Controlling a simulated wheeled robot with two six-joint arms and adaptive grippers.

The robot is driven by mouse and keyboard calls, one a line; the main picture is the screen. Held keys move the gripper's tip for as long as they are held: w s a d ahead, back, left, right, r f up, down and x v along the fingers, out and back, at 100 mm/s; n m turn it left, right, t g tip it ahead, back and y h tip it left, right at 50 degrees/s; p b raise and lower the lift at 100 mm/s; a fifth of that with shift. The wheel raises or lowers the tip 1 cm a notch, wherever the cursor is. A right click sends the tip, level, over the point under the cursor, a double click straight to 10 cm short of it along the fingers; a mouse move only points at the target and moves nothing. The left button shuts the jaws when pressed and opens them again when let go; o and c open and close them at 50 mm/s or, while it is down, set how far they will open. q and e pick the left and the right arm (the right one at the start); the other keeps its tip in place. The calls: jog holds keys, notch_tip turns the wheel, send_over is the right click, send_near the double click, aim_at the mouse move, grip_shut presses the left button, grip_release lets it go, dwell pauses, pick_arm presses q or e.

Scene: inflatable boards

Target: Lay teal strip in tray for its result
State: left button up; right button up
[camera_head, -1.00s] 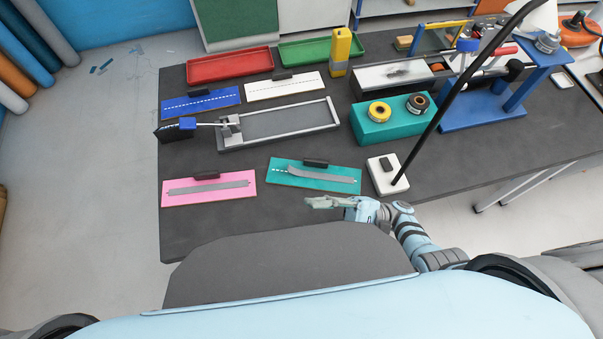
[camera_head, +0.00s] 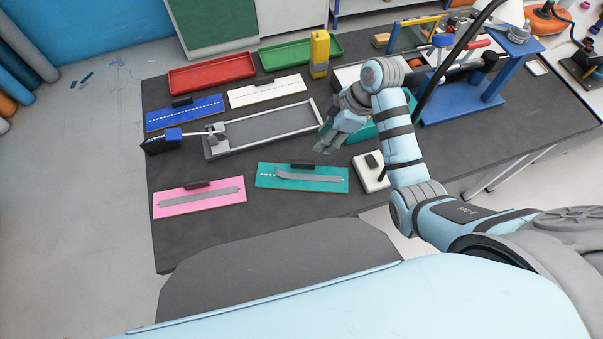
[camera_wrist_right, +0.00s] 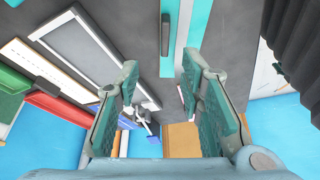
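The teal board (camera_head: 335,185) lies flat on the table, with a grey strip (camera_head: 312,177) on it and a black handle (camera_head: 303,165) at its far edge. The strip's left end curves away from the dashed line. The board also shows at the top of the right wrist view (camera_wrist_right: 202,25). My right gripper (camera_head: 327,140) is above the table, beyond the teal board and near the grey frame's right end. In the wrist view its fingers (camera_wrist_right: 158,75) are apart with nothing between them. A red tray (camera_head: 212,73) and a green tray (camera_head: 300,51) stand at the back. My left gripper is out of view.
A grey framed fixture (camera_head: 265,130) lies mid-table. A pink board (camera_head: 200,198), blue board (camera_head: 185,113) and white board (camera_head: 266,91) lie around it. A yellow block (camera_head: 319,54) stands by the green tray. A white pad (camera_head: 371,172) and thin black pole stand right.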

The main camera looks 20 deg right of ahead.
aim_at(304, 162)
jog(key=x, duration=0.4)
jog(key=b+x, duration=0.1)
jog(key=x, duration=0.7)
jog(key=shift+s+a+f, duration=0.2)
jog(key=shift+s+a, duration=0.05)
jog(key=shift+s, duration=0.1)
grip_shut()
